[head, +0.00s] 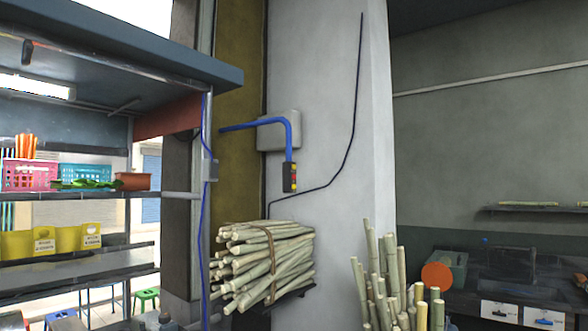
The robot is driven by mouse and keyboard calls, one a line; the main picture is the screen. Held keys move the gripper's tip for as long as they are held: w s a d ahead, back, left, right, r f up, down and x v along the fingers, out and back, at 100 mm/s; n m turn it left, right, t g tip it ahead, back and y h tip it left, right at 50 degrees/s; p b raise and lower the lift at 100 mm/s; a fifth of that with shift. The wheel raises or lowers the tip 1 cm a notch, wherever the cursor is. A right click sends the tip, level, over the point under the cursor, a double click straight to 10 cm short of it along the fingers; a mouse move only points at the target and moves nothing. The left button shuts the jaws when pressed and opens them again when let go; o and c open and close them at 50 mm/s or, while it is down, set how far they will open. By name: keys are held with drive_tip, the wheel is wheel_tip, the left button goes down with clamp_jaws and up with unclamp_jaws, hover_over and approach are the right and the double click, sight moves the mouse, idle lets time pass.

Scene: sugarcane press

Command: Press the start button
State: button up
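A small dark control box (289,178) is fixed at the lower end of a bent blue pipe (288,135) on the white pillar, near the middle of the head view. Its face carries small red and yellow buttons; they are too small to tell which one is the start button. A pale grey electrical box (276,131) sits on the pillar behind the pipe. Nothing covers the control box. My gripper is not in view.
A tied bundle of sugarcane (262,265) lies on a dark shelf below the control box. Upright canes (384,285) stand to the right. A stall with shelves (70,195) and coloured baskets fills the left. A counter (515,285) stands at the right.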

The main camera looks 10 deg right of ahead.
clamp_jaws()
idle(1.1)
